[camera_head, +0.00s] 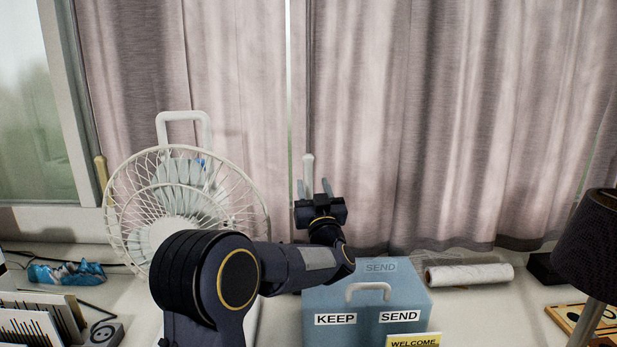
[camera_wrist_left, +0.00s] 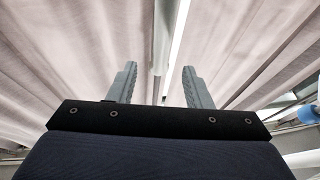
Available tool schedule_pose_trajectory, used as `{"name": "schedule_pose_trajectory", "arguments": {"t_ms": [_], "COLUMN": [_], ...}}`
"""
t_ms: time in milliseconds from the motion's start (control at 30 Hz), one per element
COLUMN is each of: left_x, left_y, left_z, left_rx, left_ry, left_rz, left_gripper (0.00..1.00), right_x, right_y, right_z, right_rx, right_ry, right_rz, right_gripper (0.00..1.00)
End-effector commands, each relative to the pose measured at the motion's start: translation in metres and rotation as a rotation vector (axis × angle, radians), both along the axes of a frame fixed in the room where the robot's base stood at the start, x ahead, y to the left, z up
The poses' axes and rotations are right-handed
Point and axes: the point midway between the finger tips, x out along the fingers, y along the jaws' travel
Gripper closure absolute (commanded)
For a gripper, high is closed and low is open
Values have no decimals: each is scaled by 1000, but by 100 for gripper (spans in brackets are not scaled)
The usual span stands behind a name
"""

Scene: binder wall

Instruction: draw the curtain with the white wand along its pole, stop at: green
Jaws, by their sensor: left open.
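The white wand (camera_head: 307,168) hangs upright at the left edge of the right grey-pink curtain (camera_head: 440,110), by a narrow bright gap. My left gripper (camera_head: 313,187) is open at the wand's lower end. In the left wrist view, the wand (camera_wrist_left: 162,45) runs up between the two spread fingers (camera_wrist_left: 158,85), and neither finger visibly closes on it. The left curtain (camera_head: 230,70) hangs on the other side of the gap. The pole and any green mark are out of view. My right gripper is not in view.
A white wire fan (camera_head: 125,205) stands left of my arm. A blue box (camera_head: 415,300) marked KEEP and SEND, a white roll (camera_head: 470,275) and a dark lamp (camera_head: 590,240) stand to the right. A tan wand (camera_head: 101,172) hangs at far left.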

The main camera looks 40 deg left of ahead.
Motion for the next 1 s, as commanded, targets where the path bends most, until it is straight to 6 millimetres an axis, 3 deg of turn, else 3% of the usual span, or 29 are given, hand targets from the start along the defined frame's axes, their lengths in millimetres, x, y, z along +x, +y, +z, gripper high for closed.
{"name": "schedule_pose_trajectory", "arguments": {"t_ms": [100,200,500,900,1000], "left_x": [0,14,41,45,45], "left_y": [0,17,47,52,52], "left_z": [-28,-12,3,4,4], "left_rx": [0,1,-1,-1,-1], "left_ry": [7,-1,-1,-1,-1], "left_rz": [0,3,0,-2,-2], "left_gripper": [55,55,55,55,67], "right_x": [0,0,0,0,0], "right_y": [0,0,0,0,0], "right_z": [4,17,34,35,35], "right_rx": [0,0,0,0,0], "right_ry": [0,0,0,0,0], "right_rz": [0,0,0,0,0], "right_gripper": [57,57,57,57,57]}}
